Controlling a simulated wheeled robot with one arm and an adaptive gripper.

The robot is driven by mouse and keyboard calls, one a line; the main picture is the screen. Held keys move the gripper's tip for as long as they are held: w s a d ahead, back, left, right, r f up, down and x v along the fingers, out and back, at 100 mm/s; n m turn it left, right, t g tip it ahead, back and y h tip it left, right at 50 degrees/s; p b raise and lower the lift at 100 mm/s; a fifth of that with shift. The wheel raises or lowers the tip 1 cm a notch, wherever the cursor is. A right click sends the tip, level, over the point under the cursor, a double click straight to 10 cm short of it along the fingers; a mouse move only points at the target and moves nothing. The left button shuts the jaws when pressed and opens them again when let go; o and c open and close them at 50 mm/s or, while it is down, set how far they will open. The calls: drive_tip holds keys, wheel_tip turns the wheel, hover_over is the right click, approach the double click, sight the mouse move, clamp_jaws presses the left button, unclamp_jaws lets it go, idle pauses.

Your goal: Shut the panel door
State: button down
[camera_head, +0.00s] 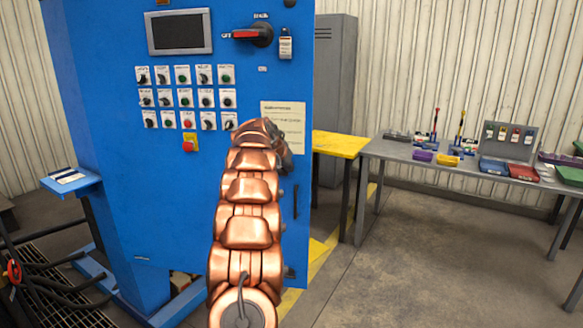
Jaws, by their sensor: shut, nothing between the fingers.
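The panel door (170,215) is the large blue front of the control cabinet, with a black vertical handle (295,201) near its right edge. I cannot tell from this view whether the door is fully shut or slightly ajar. My copper arm rises in front of it and hides part of its right half. My gripper (284,158) is at the arm's far end, just below the paper notice and above the handle. It is shut and holds nothing. The arm partly hides it, and I cannot tell if it touches the door.
The cabinet carries a screen (180,32), a red-handled switch (252,34), several buttons and a red emergency stop (189,146). A yellow-topped table (340,144) and a grey bench (400,153) with bins stand at right. Open floor lies at the lower right. Black railings stand at lower left.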

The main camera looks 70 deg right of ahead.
drive_tip(key=shift+w+d+r+p, duration=0.15)
drive_tip(key=shift+d+p, duration=0.15)
drive_tip(key=shift+d, duration=0.75)
